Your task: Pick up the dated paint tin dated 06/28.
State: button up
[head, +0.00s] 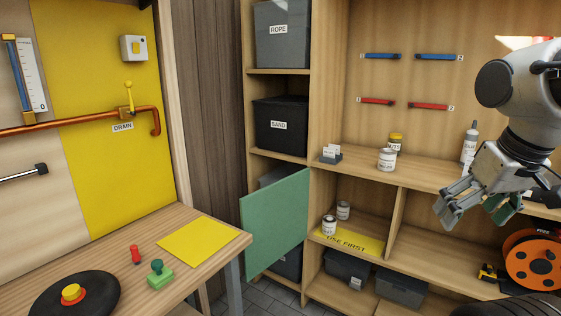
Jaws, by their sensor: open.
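A white paint tin (386,161) with a printed label stands upright on the shelf unit's middle top surface. Two smaller-looking white tins stand in the compartment below: a nearer one (329,225) and one farther back (343,210). They are on or beside a yellow strip (362,243) reading USE FIRST. The dates on the tins are too small to read, so I cannot tell which is 06/28. My gripper (476,212) hangs open and empty at the right, in front of the shelf unit and apart from all three tins.
A bottle (469,142) is near my arm. A green door (275,222) stands open left of the lower compartment. An orange reel (535,262) sits lower right.

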aim_at(387, 158)
jog(key=i+l, duration=0.15)
jog(key=i, duration=0.55)
jog(key=i+l+z, duration=0.1)
jog(key=i, duration=0.55)
